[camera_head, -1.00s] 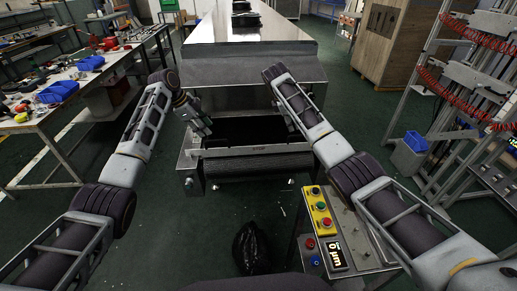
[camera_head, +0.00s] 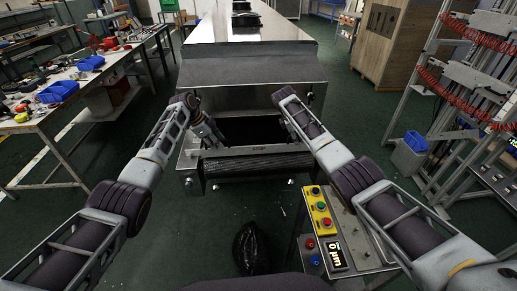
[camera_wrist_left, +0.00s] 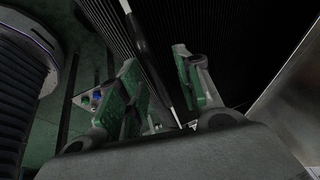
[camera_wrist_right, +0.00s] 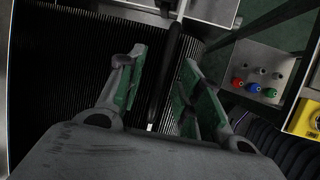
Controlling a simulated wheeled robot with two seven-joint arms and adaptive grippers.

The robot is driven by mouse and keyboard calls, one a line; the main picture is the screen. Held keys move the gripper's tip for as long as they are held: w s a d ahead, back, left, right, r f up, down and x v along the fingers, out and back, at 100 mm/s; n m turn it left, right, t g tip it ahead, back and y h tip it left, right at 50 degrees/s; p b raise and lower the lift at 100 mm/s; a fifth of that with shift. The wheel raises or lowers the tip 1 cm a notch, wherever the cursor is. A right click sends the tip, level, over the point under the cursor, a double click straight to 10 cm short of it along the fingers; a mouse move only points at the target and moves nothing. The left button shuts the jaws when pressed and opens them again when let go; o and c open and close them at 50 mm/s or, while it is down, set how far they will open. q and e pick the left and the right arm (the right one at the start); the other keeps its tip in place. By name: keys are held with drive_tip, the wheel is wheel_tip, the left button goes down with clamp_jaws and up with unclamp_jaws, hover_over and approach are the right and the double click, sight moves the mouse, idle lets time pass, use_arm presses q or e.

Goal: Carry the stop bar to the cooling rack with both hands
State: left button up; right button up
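My left gripper (camera_head: 213,139) is at the bar's left end. In the left wrist view its green-padded fingers (camera_wrist_left: 157,85) are apart, with the narrow bar (camera_wrist_left: 148,52) running between them. My right gripper is hidden behind its own arm in the head view. In the right wrist view its fingers (camera_wrist_right: 163,80) are apart on either side of the dark bar (camera_wrist_right: 163,85). I cannot identify the cooling rack with certainty.
The dryer's metal housing (camera_head: 250,72) stands behind the bar. A control panel (camera_head: 340,232) with coloured buttons is at front right, and a black bag (camera_head: 251,248) lies on the floor. A cluttered workbench (camera_head: 45,125) is left; a metal frame with red coils (camera_head: 470,105) is right.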

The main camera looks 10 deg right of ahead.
use_arm(q)
drive_tip(key=shift+f, duration=0.1)
use_arm(e)
drive_tip(key=shift+d+f, duration=0.1)
drive_tip(key=shift+f, duration=0.05)
use_arm(q)
drive_tip(key=shift+c, duration=0.3)
use_arm(e)
drive_tip(key=shift+c, duration=0.3)
use_arm(q)
clamp_jaws()
use_arm(e)
clamp_jaws()
